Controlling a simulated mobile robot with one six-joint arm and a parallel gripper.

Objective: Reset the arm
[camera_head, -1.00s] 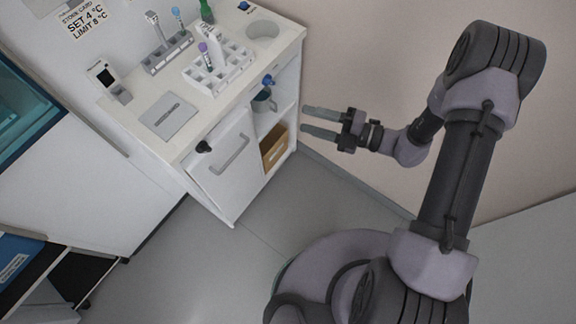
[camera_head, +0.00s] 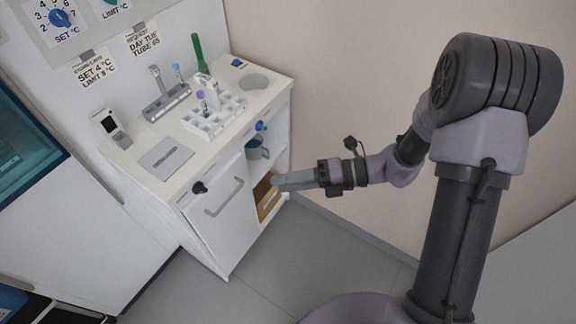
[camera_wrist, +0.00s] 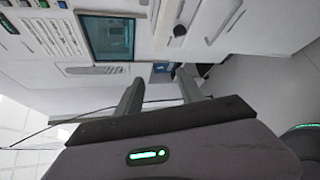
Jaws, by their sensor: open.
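My gripper (camera_head: 294,181) is in the middle of the head view, to the right of the white cabinet and in front of its lower open shelf. Its two fingers overlap in that view. In the wrist view my gripper (camera_wrist: 158,92) shows both fingers apart with nothing between them. My arm reaches in from the right side of the head view, bent at the elbow.
The white cabinet (camera_head: 222,236) carries a white tube rack (camera_head: 190,124), a grey rack (camera_head: 165,106), a grey plate (camera_head: 165,158) and a handheld device (camera_head: 110,126). A mug (camera_head: 254,149) and a wooden box (camera_head: 266,208) sit on its shelves. Floor (camera_head: 270,275) is clear in front.

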